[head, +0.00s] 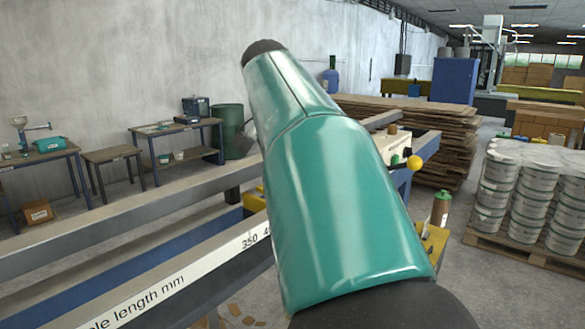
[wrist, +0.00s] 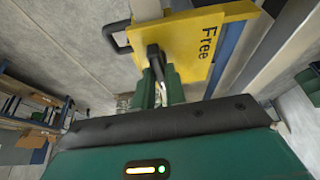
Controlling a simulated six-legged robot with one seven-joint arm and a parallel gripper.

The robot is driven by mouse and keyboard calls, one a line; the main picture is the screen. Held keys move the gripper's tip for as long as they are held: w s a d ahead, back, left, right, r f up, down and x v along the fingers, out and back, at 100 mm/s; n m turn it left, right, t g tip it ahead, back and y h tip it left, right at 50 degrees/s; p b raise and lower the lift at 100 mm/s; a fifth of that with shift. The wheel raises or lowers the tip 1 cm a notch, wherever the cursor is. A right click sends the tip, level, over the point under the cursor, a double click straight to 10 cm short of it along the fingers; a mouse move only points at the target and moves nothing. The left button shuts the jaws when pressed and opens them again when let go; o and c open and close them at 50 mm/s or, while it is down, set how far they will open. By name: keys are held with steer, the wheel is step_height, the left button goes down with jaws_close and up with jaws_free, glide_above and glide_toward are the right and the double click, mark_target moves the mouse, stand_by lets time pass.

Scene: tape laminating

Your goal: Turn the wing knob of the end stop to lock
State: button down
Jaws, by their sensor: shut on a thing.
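The end stop (wrist: 190,45) is a yellow plate marked "Free" at the top of the wrist view. A black wing knob (wrist: 154,56) stands out from its face. My gripper (wrist: 160,78) has its two green fingers on either side of the knob's lower end and is shut on it. The fingers partly hide the knob. A black loop handle (wrist: 115,38) is at the plate's left edge. In the head view my green arm hides the knob and gripper.
A long rail with a millimetre scale (head: 160,283) runs across the head view. Stacked white buckets (head: 525,190) stand at right, workbenches (head: 180,135) along the left wall.

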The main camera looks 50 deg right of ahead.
steer(key=shift+m, duration=0.4)
steer(key=c, duration=1.4)
jaws_free()
steer(key=shift+c, duration=0.2)
steer(key=shift+r, duration=0.1)
steer(key=v, duration=1.3)
steer(key=shift+a+r, duration=0.2)
steer(key=shift+r, duration=0.1)
